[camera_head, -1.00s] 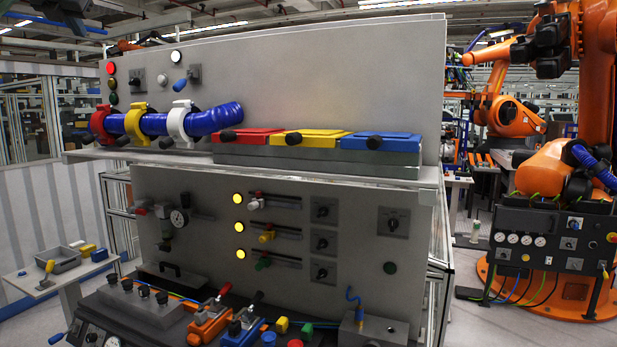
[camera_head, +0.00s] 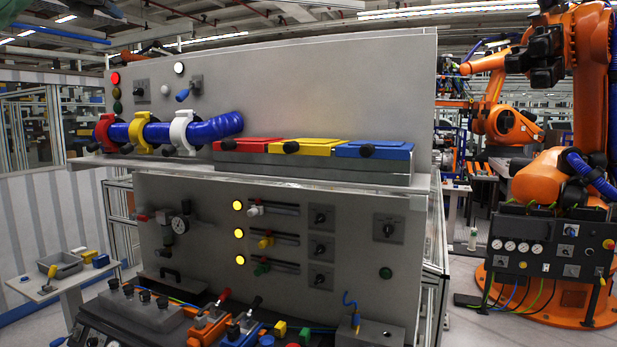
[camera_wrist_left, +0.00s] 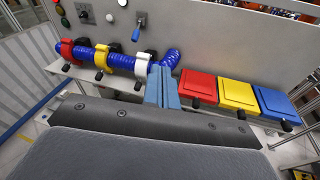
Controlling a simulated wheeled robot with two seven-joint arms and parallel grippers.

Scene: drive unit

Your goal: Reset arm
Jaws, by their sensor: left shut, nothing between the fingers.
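My left gripper (camera_wrist_left: 161,84) shows in the left wrist view as two blue-grey fingers pressed together, with nothing between them. Its tips appear in front of the right end of a blue corrugated hose (camera_wrist_left: 98,57), near the white clamp (camera_wrist_left: 141,66); I cannot tell the exact gap. In the head view neither gripper shows. There the drive unit (camera_head: 310,90) stands ahead, with the hose (camera_head: 216,127) held by red (camera_head: 104,132), yellow (camera_head: 140,133) and white (camera_head: 181,133) clamps.
Red (camera_head: 247,145), yellow (camera_head: 306,147) and blue (camera_head: 374,150) lidded boxes sit on the shelf right of the hose. A control panel (camera_head: 350,265) and a cluttered lower bench (camera_head: 130,310) lie below. A small side table (camera_head: 60,283) stands left; an orange robot (camera_head: 540,180) stands right.

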